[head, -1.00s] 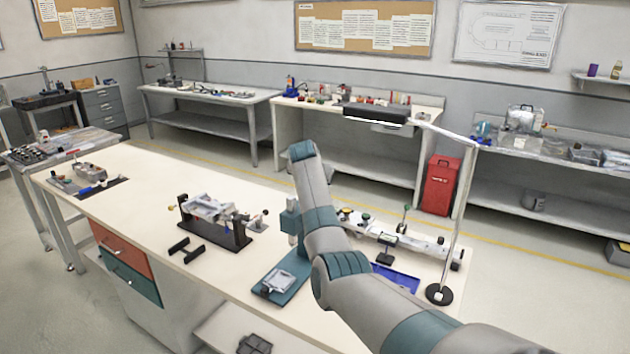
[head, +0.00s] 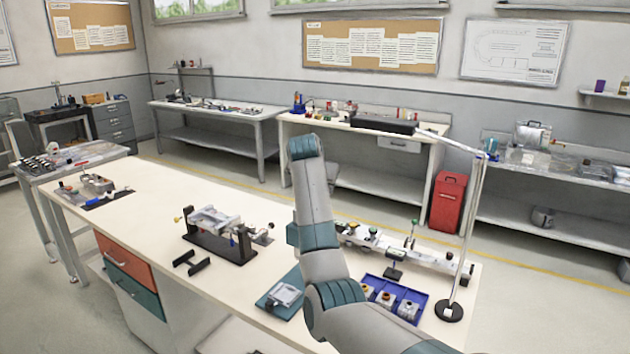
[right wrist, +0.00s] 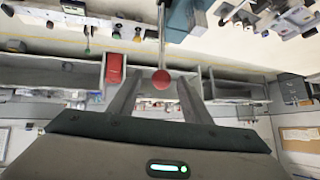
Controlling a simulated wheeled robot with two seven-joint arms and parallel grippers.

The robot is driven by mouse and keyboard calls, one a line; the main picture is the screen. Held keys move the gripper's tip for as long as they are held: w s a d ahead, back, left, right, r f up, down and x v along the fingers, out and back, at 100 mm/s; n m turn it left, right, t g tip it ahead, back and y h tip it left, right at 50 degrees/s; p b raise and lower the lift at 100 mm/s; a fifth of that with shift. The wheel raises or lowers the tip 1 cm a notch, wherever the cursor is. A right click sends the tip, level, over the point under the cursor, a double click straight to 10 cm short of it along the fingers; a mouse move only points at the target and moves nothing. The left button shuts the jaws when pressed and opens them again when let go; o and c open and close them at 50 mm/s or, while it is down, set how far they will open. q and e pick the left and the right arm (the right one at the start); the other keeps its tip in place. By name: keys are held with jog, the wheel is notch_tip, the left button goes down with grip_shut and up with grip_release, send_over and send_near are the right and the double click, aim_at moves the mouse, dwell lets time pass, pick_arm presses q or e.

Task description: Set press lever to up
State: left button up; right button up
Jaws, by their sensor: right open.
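The press lever ends in a red ball knob (right wrist: 161,79) on a thin metal rod, seen in the right wrist view. My right gripper (right wrist: 160,86) is open, with the knob showing between its two fingers. I cannot tell whether either finger touches it. The press's teal column (right wrist: 187,20) is at the top of that view. In the head view the press's teal base (head: 270,300) stands on the bench, and my right arm hides the column and lever. The right gripper's fingers are not visible in the head view, and my left gripper is not in view.
On the bench, a black fixture (head: 225,246) stands left of the press and a blue tray (head: 408,309) with small parts lies right. A long rail-like assembly (head: 430,257) lies behind the tray. A lamp (head: 450,312) stands at the right end.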

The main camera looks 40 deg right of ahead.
jog(key=b+v, duration=0.2)
jog(key=v, duration=0.7)
jog(key=shift+f, duration=0.15)
